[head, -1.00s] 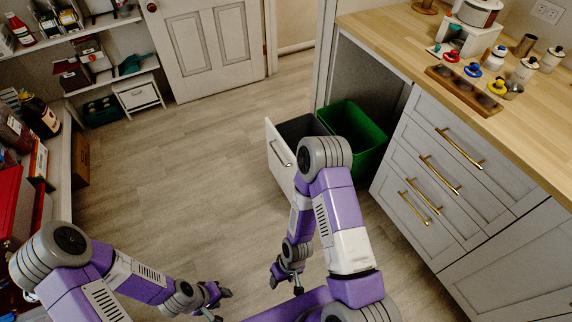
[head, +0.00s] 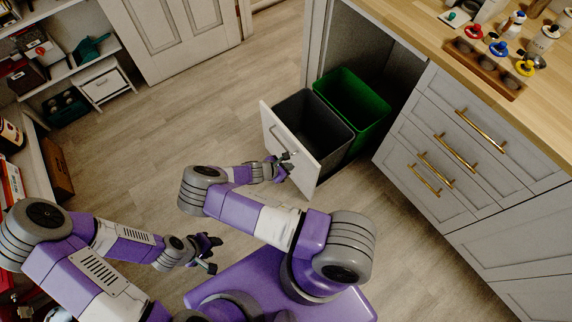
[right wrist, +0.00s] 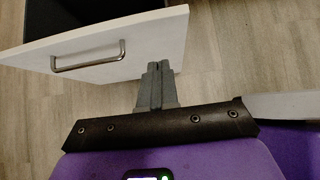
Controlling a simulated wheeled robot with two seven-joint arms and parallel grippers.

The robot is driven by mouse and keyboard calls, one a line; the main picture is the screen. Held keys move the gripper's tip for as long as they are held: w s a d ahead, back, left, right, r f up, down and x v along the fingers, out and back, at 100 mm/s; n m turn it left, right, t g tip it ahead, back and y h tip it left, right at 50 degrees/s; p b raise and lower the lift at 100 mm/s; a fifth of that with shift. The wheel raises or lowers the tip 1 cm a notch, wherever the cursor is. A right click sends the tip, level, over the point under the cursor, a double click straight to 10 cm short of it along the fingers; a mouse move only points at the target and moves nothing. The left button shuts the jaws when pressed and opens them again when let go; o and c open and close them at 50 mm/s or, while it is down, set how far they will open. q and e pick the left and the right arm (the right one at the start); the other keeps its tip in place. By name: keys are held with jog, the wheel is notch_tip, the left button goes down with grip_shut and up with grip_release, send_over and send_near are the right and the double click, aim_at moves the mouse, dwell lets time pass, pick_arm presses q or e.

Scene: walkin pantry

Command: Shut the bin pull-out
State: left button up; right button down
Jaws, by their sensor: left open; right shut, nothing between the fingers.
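The bin pull-out (head: 290,150) is slid out from the cabinet below the counter. It has a white front panel, and behind it a dark grey bin (head: 312,122) and a green bin (head: 352,100). Its metal handle shows in the right wrist view (right wrist: 88,57). My right gripper (head: 289,162) is shut and empty, its fingertips at the panel's outer face near its right end; in the right wrist view the fingers (right wrist: 158,68) overlap the panel's lower edge. I cannot tell whether they touch. My left gripper (head: 212,254) is open and empty over the floor.
Gold-handled drawers (head: 460,150) stand right of the bin opening, under a wooden counter (head: 440,30) with small items. A white door (head: 175,35) is at the back. Shelves line the left. The floor (head: 150,130) between is clear.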

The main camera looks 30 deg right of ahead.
aim_at(310, 160)
jog(key=b+x, duration=0.1)
jog(key=x, duration=0.2)
jog(key=d+r+x, duration=0.1)
jog(key=x, duration=0.1)
jog(key=b+x, duration=0.1)
jog(key=x, duration=0.2)
jog(key=shift+d+b, duration=0.35)
jog(key=shift+d, duration=0.1)
jog(key=shift+w+d, duration=0.1)
jog(key=shift+d, duration=0.3)
jog(key=shift+d, duration=0.1)
